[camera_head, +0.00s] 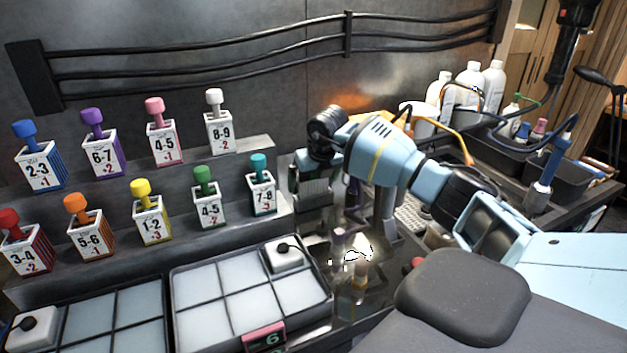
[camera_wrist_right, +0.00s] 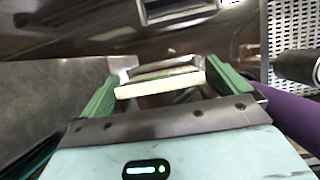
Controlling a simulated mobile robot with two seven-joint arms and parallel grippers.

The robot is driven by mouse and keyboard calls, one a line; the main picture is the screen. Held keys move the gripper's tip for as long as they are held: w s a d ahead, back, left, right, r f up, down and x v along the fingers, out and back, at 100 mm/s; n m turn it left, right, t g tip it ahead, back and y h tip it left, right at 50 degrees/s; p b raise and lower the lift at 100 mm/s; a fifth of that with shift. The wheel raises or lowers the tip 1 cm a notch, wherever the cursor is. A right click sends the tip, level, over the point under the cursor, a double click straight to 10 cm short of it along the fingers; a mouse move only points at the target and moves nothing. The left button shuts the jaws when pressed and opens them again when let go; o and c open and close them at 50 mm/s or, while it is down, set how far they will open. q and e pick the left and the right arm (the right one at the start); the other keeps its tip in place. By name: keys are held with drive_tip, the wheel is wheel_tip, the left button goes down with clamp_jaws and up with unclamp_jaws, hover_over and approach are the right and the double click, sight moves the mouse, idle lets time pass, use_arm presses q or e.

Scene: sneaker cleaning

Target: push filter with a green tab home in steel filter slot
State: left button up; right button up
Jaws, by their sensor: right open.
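My right gripper (camera_head: 311,200) hangs down from its wrist near the end of the grey rack ledge. In the right wrist view its two green fingers (camera_wrist_right: 165,75) stand apart. A pale, flat-edged piece (camera_wrist_right: 160,88) with a shiny metallic face lies between the fingertips. It may be the filter or part of its slot; I cannot tell which, nor whether the fingers touch it. A bright metal-edged part (camera_wrist_right: 180,14) lies beyond it. My left gripper is out of view.
Numbered boxes with coloured knobs, such as the teal one (camera_head: 262,190), stand on the ledges at left. A tray of pale pads (camera_head: 250,304) lies in front. Small bottles (camera_head: 350,260) stand below my right arm. White bottles (camera_head: 468,82) and dark bins (camera_head: 500,150) are at back right.

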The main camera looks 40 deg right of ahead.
drive_tip(key=d+v, duration=0.1)
drive_tip(key=v, duration=0.6)
drive_tip(key=shift+a+r, duration=0.15)
drive_tip(key=shift+a, duration=0.35)
